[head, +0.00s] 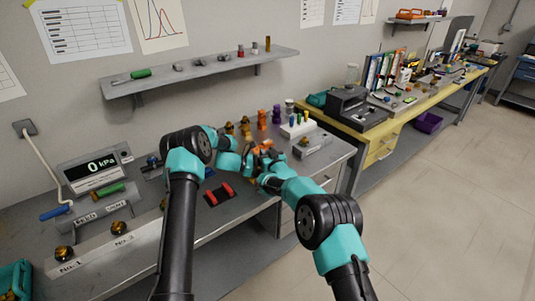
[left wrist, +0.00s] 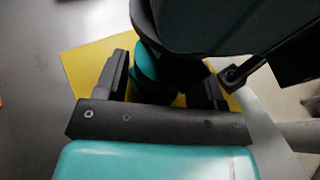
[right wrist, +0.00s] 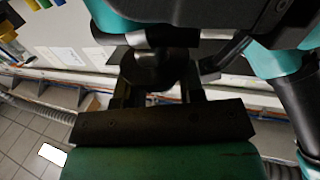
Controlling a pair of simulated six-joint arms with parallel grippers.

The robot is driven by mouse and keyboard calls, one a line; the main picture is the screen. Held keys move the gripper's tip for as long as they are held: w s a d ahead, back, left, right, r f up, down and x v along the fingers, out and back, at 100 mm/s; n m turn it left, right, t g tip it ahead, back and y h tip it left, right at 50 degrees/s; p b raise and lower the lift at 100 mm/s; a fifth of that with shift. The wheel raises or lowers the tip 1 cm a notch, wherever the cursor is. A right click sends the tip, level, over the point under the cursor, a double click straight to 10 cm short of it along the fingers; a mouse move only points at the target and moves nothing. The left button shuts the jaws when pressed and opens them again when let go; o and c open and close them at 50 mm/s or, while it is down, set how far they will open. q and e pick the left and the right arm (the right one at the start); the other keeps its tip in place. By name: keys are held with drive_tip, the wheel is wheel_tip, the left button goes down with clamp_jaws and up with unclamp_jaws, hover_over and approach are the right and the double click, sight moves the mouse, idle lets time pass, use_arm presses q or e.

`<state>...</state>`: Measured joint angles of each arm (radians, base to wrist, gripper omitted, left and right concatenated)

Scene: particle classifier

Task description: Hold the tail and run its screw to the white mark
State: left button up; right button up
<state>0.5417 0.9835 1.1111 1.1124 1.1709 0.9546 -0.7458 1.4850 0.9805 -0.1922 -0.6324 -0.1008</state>
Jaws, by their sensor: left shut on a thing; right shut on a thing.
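My two grippers meet above the bench in the head view, with orange parts (head: 264,150) showing around them. My right gripper (head: 262,170) comes in from the right; in the right wrist view its fingers (right wrist: 158,88) are closed around a dark, rounded piece (right wrist: 155,70). My left gripper (head: 245,160) is close beside it, largely hidden by its own wrist. In the left wrist view its fingers (left wrist: 165,85) stand either side of a dark teal piece (left wrist: 150,70). I cannot make out the tail, its screw or the white mark separately.
A black pad with red blocks (head: 218,194) lies in front of the grippers. Brass-coloured and orange pieces (head: 245,126), a purple piece (head: 276,114) and a white rack (head: 297,128) stand behind. A pressure display (head: 97,168) stands left. A wall shelf (head: 200,69) hangs above.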

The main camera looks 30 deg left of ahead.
use_arm(q)
drive_tip(key=shift+f, duration=0.1)
use_arm(e)
drive_tip(key=shift+w+r+m+t+h, duration=0.1)
drive_tip(key=shift+r+m+t+h, duration=0.15)
drive_tip(key=shift+m+t+h, duration=0.95)
drive_tip(key=shift+h, duration=0.3)
drive_tip(key=o, duration=0.6)
drive_tip(key=shift+c, duration=0.2)
drive_tip(key=o, duration=0.4)
drive_tip(key=shift+f, duration=0.15)
drive_tip(key=shift+c, duration=0.2)
drive_tip(key=shift+s, duration=0.2)
drive_tip(key=v, duration=1.2)
drive_tip(key=shift+f, duration=0.2)
